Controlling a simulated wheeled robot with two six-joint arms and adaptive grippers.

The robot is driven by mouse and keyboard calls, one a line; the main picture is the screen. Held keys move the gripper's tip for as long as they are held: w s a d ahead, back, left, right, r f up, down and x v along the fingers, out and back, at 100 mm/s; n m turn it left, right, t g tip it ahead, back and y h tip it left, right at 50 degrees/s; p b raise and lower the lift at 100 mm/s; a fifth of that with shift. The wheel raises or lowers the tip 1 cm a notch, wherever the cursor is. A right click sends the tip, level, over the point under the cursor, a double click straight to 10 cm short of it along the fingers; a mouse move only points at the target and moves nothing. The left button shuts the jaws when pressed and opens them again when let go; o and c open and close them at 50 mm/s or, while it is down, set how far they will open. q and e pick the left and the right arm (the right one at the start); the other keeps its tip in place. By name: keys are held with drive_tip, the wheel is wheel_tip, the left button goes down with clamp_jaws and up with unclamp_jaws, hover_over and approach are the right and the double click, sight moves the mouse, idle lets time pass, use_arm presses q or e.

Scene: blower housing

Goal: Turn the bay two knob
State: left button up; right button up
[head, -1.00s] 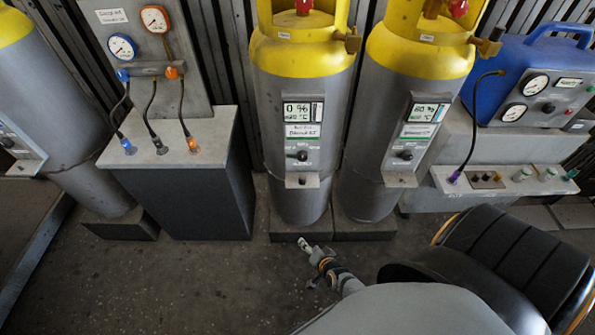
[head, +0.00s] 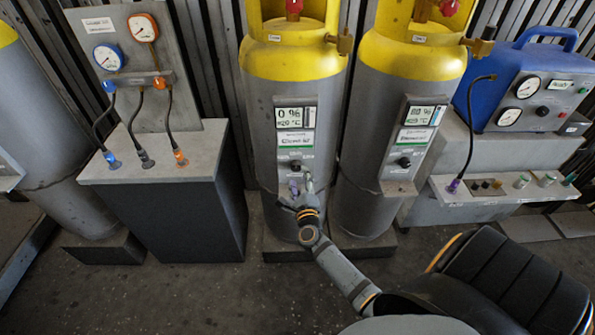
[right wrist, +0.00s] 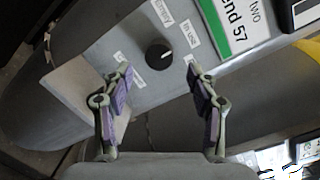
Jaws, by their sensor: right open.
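The bay two knob (head: 295,165) is a small black dial with a white pointer mark. It is on the panel of the middle yellow-topped cylinder (head: 292,60), below a display reading 0 %. In the right wrist view the knob (right wrist: 158,54) lies just beyond and between the fingertips, apart from them, with a label ending in "two" nearby. My right gripper (head: 300,184) is in front of this panel, just below the knob. It is open and empty, with its purple-padded fingers (right wrist: 158,77) spread to either side. My left gripper is not in view.
A similar cylinder (head: 415,65) with its own knob (head: 403,163) stands close on the right. A small ledge juts out below each knob. A grey cabinet (head: 165,180) with gauges and hoses stands left; a blue gauge unit (head: 495,75) stands right.

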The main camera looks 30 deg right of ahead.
sight(297, 168)
drive_tip(key=x, duration=0.4)
drive_tip(key=shift+w, duration=0.1)
drive_tip(key=shift+c, duration=0.2)
drive_tip(key=c, duration=1.1)
drive_tip(key=shift+r+n+p, duration=0.15)
drive_tip(key=shift+n+p, duration=0.45)
drive_tip(key=shift+p, duration=0.15)
drive_tip(key=shift+c, duration=0.2)
drive_tip(key=n+p, duration=0.5)
drive_tip(key=shift+r+g, duration=0.15)
drive_tip(key=shift+g, duration=0.25)
drive_tip(key=n+p, duration=0.2)
drive_tip(key=n, duration=0.1)
drive_tip(key=shift+p, duration=0.3)
drive_tip(key=shift+a+n+g+p, duration=0.1)
drive_tip(key=shift+n+g+p, duration=0.2)
drive_tip(key=shift+n+p, duration=0.55)
drive_tip(key=shift+f+n+h, duration=0.2)
drive_tip(key=shift+n+h, duration=0.05)
drive_tip(key=shift+h, duration=0.05)
